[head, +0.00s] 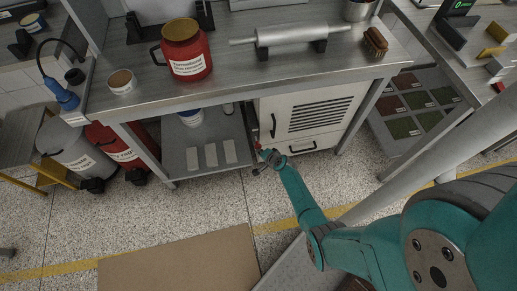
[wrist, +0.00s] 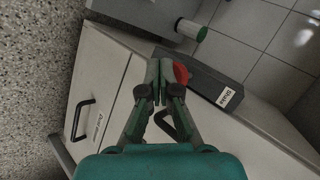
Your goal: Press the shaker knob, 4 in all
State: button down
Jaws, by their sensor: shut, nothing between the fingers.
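My gripper (wrist: 159,72) is shut with its fingertips together in the wrist view. A red knob (wrist: 182,73) is right beside the fingertips, on a dark labelled box (wrist: 214,82). I cannot tell whether the fingers touch the knob. The box shows there only as a thin dark strip.
The white cabinet (head: 305,118) has dark handles and a vent. A low shelf (head: 175,135) holds several pale blocks. On the bench (head: 250,85) stand a red jar (head: 187,55), a metal roller (head: 290,35) and a brush (head: 375,43). A cardboard sheet (head: 180,268) lies on the floor.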

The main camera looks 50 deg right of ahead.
jog(key=shift+w+d+r, duration=0.1)
jog(key=shift+w+d, duration=0.6)
jog(key=shift+w, duration=0.3)
dwell(1.2)
jog(key=shift+s, duration=0.1)
jog(key=shift+s+a, duration=0.55)
jog(key=shift+s, duration=0.2)
jog(key=shift+s+a, duration=0.55)
jog(key=shift+s, duration=0.2)
jog(key=shift+s+a, duration=0.7)
jog(key=shift+s, duration=0.35)
jog(key=shift+s+a, duration=0.7)
jog(key=shift+s, duration=0.35)
dwell(0.4)
jog(key=s+a, duration=0.2)
jog(key=s, duration=0.1)
jog(key=shift+s+a, duration=0.1)
dwell(0.3)
